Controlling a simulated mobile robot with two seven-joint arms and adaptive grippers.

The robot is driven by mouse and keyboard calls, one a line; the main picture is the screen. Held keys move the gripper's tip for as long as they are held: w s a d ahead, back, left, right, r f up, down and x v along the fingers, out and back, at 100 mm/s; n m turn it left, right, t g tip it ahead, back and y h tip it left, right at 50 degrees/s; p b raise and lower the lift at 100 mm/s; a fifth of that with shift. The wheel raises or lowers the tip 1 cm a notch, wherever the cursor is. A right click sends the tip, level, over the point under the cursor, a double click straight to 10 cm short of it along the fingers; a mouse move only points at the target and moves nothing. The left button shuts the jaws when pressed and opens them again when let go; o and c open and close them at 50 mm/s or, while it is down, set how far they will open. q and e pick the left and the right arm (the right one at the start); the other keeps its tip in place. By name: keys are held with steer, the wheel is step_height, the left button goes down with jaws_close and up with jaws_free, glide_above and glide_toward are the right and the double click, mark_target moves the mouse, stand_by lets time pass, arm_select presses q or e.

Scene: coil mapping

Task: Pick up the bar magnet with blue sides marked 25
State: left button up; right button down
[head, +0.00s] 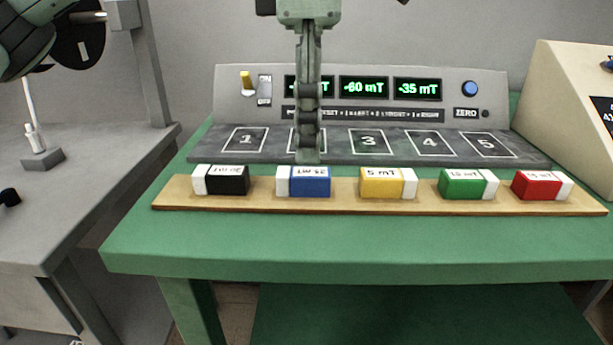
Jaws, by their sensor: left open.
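The bar magnet with blue sides (316,186) lies on the wooden strip, second from the left. It has a white left end, and its top label looks upside down, reading like 25 mT. My left gripper (308,156) points straight down, seen edge-on, with its tips just above and behind the blue magnet in the picture. It is open and holds nothing; the gap between its fingers is hard to see from this side. Whether the tips touch anything cannot be told. My right gripper is not in view.
The wooden strip (260,207) also bears a black magnet (235,184), a yellow one (380,187), a green one (460,189) and a red one (530,190). Behind stands a panel (230,100) with numbered pads and displays. The green table (330,245) is clear in front.

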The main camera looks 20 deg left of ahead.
mark_target(304, 171)
arm_select(q)
steer(key=f, duration=0.5)
steer(key=shift+w+a+f, duration=0.1)
steer(key=shift+a+f, duration=0.1)
steer(key=shift+a, duration=0.15)
steer(key=shift+c, duration=0.3)
jaws_close()
